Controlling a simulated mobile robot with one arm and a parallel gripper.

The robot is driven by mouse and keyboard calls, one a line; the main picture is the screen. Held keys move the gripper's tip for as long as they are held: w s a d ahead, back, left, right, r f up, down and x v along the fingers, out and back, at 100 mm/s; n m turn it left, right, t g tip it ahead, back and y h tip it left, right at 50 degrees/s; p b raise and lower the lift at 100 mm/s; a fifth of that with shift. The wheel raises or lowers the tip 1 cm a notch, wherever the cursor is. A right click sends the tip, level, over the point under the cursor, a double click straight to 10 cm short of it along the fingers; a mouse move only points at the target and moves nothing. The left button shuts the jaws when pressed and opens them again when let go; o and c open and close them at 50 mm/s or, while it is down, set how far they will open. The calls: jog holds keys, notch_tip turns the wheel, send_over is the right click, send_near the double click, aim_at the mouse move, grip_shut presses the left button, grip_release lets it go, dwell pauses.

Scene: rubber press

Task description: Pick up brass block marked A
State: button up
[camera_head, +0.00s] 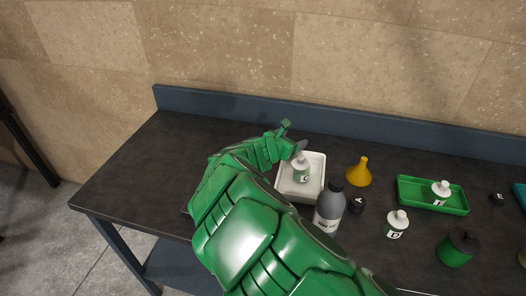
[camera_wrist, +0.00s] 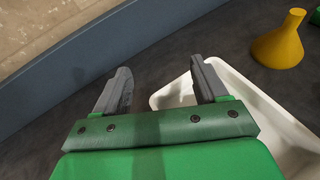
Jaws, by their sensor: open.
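A small dark block with a white letter A (camera_head: 357,204) sits on the bench, right of the white tray and just behind the grey bottle; its colour looks nearly black, not brass. No block shows in the wrist view. My gripper (camera_head: 299,147) is above the back left part of the white tray, left of the marked block and apart from it. In the wrist view my gripper (camera_wrist: 160,72) has its two grey fingers spread with nothing between them.
A grey bottle (camera_head: 330,210) stands close to the block. A yellow funnel (camera_head: 359,173), green tray (camera_head: 408,196), another small bottle (camera_head: 396,224) and green canister (camera_head: 456,250) stand rightward. The bench's left side is clear.

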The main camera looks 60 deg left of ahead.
jog(key=s+a+f+n+y, duration=0.1)
jog(key=s+a+f, duration=0.1)
jog(key=s, duration=0.1)
jog(key=s+a+f+n+g, duration=0.1)
jog(key=s+a+f, duration=0.1)
jog(key=s, duration=0.2)
jog(key=s+a+f+n+y, duration=0.1)
jog(key=s+a+f+n, duration=0.1)
jog(key=s, duration=0.1)
jog(key=shift+s+a+g+y, duration=0.1)
jog(key=shift+s+g+y, duration=0.2)
jog(key=shift+g, duration=0.1)
jog(key=shift+w+f, duration=0.25)
jog(key=shift+f, duration=0.3)
jog(key=shift+x, duration=1.15)
jog(key=shift+w+a+f, duration=0.15)
jog(key=shift+w+a, duration=0.35)
jog(key=shift+a, duration=0.1)
jog(key=shift+w+a+f, duration=0.2)
jog(key=shift+w+a, duration=0.3)
jog(key=shift+a, duration=0.1)
jog(key=shift+x, duration=1.05)
jog(key=shift+c, duration=0.4)
grip_shut()
jog(key=shift+r, duration=0.1)
